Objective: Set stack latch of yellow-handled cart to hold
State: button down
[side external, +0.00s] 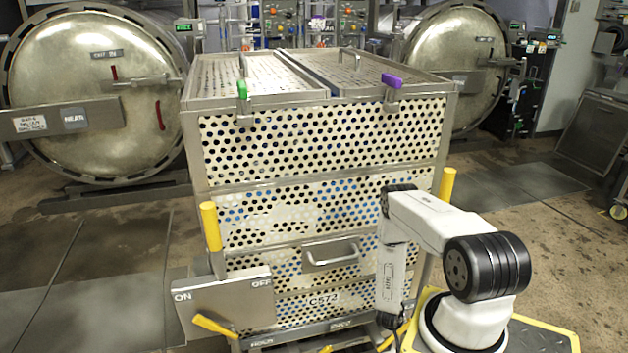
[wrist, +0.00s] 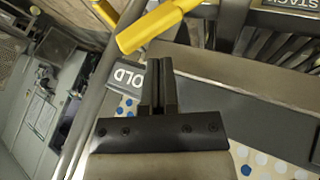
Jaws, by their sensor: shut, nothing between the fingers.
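The cart (side external: 320,145) is a tall perforated metal stack with upright yellow handles (side external: 211,227) at its sides. My gripper (wrist: 159,63) is shut and empty in the wrist view. A thick yellow lever (wrist: 155,24) crosses just beyond its fingertips; I cannot tell if they touch. A "STACK" label (wrist: 293,6) shows at the upper right. In the side view, a yellow lever (side external: 394,337) shows low beside my arm, which hides part of the cart's front and my fingertips.
A plate marked ON and OFF (side external: 225,304) and another yellow lever (side external: 214,326) are at the cart's lower left. A green clip (side external: 242,89) and a purple clip (side external: 391,80) sit on the top rim. Round autoclave doors (side external: 95,75) stand behind.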

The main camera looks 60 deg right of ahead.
jog(key=s+a+r, duration=0.2)
jog(key=s+r, duration=0.1)
jog(key=r, duration=0.7)
jog(key=shift+s, duration=0.15)
jog(key=w+a+r+n+t+y, duration=0.25)
jog(key=w+a+r, duration=0.35)
jog(key=w+r, duration=0.3)
jog(key=w+a+r+n+t+y, duration=0.25)
jog(key=w+a+r, duration=0.35)
jog(key=w+r, duration=0.3)
jog(key=s+a+r+n+g+y, duration=0.1)
jog(key=a+r+n, duration=0.4)
jog(key=a+r, duration=1.1)
jog(key=shift+s+a+g+y, duration=0.3)
jog(key=shift+a+y, duration=0.5)
jog(key=shift+a, duration=0.2)
